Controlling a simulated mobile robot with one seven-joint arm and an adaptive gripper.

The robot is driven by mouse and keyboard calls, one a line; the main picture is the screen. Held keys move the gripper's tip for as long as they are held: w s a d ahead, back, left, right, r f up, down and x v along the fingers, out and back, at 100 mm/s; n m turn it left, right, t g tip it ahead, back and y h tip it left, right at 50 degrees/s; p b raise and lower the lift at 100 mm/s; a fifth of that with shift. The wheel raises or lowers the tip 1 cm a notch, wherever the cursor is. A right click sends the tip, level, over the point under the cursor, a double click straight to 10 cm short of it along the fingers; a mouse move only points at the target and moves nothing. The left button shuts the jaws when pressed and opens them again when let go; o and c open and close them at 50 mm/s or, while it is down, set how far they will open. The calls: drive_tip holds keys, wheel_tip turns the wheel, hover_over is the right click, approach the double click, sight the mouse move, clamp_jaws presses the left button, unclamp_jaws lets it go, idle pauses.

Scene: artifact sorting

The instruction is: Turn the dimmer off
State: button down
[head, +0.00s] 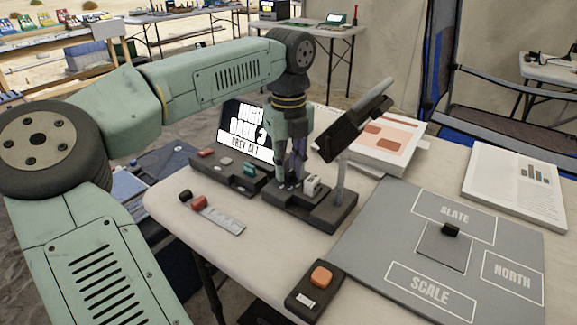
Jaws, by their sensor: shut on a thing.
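The lamp (340,180) stands on a dark base (318,214) near the middle of the table, with its flat head tilted over the base. A small pale switch-like block (312,184) sits on top of this base. My gripper (290,184) points down at the left part of the base, just left of the pale block. Its fingers are shut on a small part there, seemingly the dimmer knob, which the fingertips mostly hide.
A lettered screen (246,130) stands behind a dark console (228,172) with coloured blocks. A grey sorting board (360,245) with a small black piece (450,229) lies right. An orange-button box (316,285) is in front. Books (515,185) lie behind the board.

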sight(288, 172)
drive_tip(key=shift+s, duration=0.1)
drive_tip(key=c, duration=1.4)
unclamp_jaws()
drive_tip(key=shift+o, duration=0.2)
wheel_tip(288, 172, up, 12)
